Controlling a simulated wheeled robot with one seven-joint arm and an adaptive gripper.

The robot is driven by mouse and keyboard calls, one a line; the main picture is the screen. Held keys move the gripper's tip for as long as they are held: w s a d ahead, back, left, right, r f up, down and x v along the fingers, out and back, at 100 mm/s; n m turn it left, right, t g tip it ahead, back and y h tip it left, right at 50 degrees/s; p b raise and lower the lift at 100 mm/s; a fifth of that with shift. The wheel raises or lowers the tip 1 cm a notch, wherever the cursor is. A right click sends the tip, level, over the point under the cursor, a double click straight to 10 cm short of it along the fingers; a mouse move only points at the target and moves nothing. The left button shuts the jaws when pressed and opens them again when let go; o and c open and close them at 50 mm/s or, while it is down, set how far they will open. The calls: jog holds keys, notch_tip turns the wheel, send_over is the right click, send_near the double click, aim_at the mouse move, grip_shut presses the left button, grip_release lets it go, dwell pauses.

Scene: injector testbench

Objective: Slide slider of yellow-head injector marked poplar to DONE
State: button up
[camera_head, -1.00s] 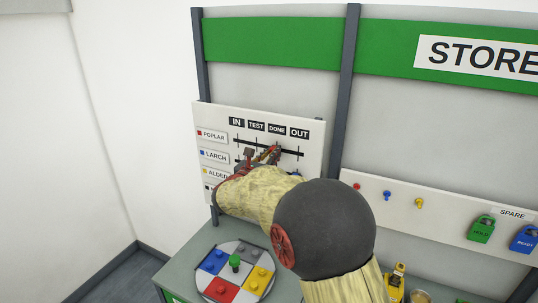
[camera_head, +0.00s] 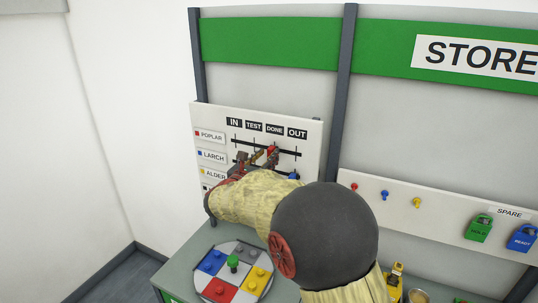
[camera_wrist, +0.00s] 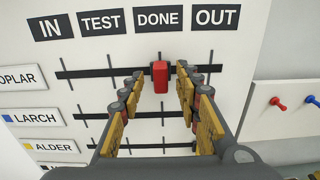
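The board (camera_wrist: 70,100) has columns IN, TEST, DONE and OUT and a POPLAR label (camera_head: 210,135) at the left of the top row, with a red mark on it. A red slider (camera_wrist: 160,77) sits on the top rail, under the DONE label (camera_wrist: 158,19). In the head view its red head (camera_head: 271,150) shows near my fingers. My gripper (camera_wrist: 160,73) is open. Its yellow-padded fingers stand left and right of the red slider, with a gap on both sides. No yellow head shows on the POPLAR row.
A blue slider (camera_head: 294,176) shows under OUT on a lower rail. LARCH (camera_wrist: 28,119) and ALDER (camera_wrist: 53,147) rows lie below. Right of the board is a panel with small pegs (camera_head: 386,195) and hanging padlocks. A round coloured turntable (camera_head: 233,272) stands on the bench.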

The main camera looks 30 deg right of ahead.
jog(key=v, duration=0.9)
jog(key=shift+s+a, duration=0.25)
jog(key=shift+a, duration=0.05)
jog(key=s+f+m+g+y+b, duration=0.1)
jog(key=s+f+m+g+y, duration=0.5)
jog(key=s+f+m, duration=0.8)
jog(key=s+a+f+m+y+b, duration=0.4)
jog(key=s+a, duration=0.4)
jog(key=s, duration=0.2)
jog(key=s+a+f+m+t+y+b, duration=0.1)
jog(key=s+a+f+m+y+b, duration=0.3)
jog(key=s+a+m+y+b, duration=0.1)
jog(key=s+a+m+b, duration=0.1)
jog(key=s+a+b, duration=0.1)
jog(key=s+b, duration=0.1)
jog(key=shift+s+a+f+m+t, duration=0.3)
jog(key=shift+s+a+m, duration=0.1)
jog(key=shift+s, duration=0.5)
